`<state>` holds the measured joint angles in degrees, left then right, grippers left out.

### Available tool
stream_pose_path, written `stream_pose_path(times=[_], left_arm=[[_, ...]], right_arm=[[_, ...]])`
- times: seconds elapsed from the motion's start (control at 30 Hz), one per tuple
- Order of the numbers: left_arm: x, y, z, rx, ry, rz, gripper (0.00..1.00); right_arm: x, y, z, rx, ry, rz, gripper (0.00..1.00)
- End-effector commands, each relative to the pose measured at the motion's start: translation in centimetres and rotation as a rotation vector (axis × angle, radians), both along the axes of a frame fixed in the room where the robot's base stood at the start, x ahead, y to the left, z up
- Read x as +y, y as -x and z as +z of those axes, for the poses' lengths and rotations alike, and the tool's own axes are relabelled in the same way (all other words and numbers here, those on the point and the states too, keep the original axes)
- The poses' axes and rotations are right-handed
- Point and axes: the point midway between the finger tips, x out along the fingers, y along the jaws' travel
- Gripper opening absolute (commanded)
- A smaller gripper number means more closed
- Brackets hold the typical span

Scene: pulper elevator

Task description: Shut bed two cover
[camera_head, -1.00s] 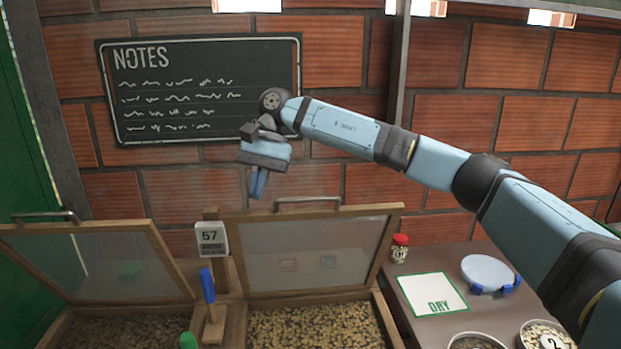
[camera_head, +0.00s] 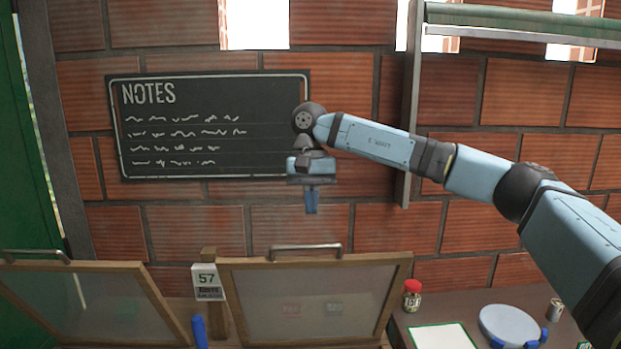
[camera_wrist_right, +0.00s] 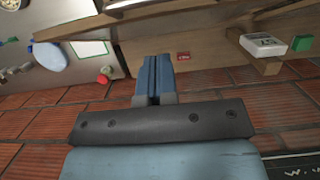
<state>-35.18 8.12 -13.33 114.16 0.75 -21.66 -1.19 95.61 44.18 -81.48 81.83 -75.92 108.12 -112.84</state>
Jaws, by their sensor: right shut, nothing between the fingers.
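Two wood-framed covers with cloudy clear panels stand raised and tilted: a left cover (camera_head: 85,300) and a right cover (camera_head: 255,300). I cannot read which is bed two. The right cover has a metal handle (camera_head: 306,249) along its top edge. My right gripper (camera_head: 311,211) is shut and empty, fingers down, above that handle in the picture and apart from it. In the right wrist view its fingers (camera_wrist_right: 153,75) overlap wooden framing with a small red label (camera_wrist_right: 183,56). My left gripper is out of view.
A post with a "57" sign (camera_head: 207,281) stands between the covers. A blue handle (camera_head: 199,331) is below it. On the right are a red-lidded jar (camera_head: 412,295), a white card (camera_head: 440,335) and a blue-white round dish (camera_head: 509,325). A brick wall with a notes board (camera_head: 215,125) is behind.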

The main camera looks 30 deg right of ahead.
Motion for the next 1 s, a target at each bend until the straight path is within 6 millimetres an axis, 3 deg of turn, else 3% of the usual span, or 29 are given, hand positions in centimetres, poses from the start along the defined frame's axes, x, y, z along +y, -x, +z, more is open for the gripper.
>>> stream_pose_path(times=[0.1, 0.33, 1.0], left_arm=[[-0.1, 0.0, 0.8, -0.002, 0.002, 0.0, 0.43], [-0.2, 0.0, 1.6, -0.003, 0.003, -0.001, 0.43], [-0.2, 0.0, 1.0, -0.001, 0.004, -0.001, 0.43]], right_arm=[[0.2, 0.6, -2.0, 0.001, 0.0, 0.001, 0.0], [1.4, 2.9, -3.5, 0.0, 0.0, 0.0, 0.0], [2.1, 3.4, -4.4, -0.014, 0.006, 0.0, 0.0]])
